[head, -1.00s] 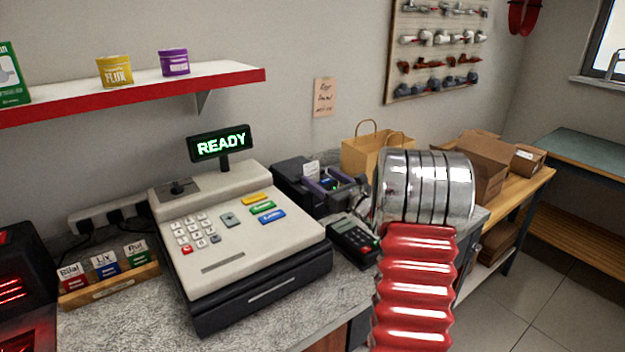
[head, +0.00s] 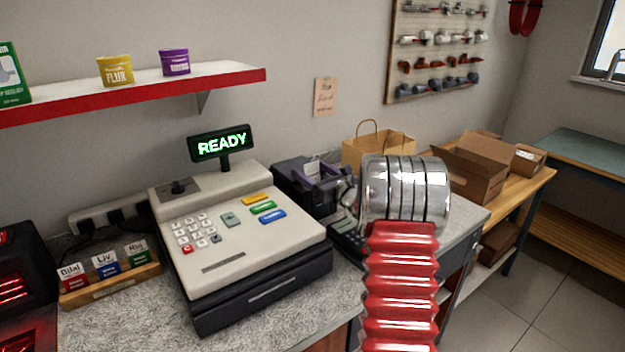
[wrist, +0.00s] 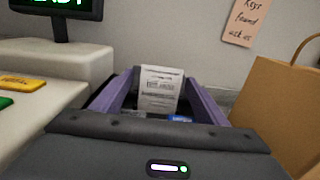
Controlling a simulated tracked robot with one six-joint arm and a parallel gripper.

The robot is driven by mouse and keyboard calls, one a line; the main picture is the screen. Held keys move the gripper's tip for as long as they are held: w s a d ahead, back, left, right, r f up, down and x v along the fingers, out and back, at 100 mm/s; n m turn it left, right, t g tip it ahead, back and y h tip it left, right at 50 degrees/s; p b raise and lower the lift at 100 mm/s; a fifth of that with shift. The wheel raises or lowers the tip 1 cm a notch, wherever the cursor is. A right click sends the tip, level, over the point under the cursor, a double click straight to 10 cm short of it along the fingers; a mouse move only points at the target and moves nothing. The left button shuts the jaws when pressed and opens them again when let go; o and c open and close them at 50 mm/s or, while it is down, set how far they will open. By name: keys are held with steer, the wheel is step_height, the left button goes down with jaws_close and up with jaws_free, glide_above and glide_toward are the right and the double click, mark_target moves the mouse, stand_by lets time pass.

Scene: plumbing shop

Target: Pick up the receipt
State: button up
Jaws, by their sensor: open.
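The receipt (wrist: 161,88) is a white printed paper strip standing up in the middle of the wrist view. In the head view the receipt (head: 312,169) is a small pale patch at the dark printer (head: 288,178), right of the cash register. My gripper (wrist: 160,80) is open, with one purple finger on each side of the receipt. I cannot tell whether the fingers touch it. In the head view my gripper (head: 319,170) is at the printer, partly hidden by my wrist.
The cash register (head: 240,245) stands close on the left. A paper bag (head: 378,148) is close on the right. A note (head: 325,97) hangs on the wall. Open cardboard boxes (head: 470,172) stand farther right.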

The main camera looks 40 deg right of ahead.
steer(key=shift+c, duration=0.4)
steer(key=c, duration=1.1)
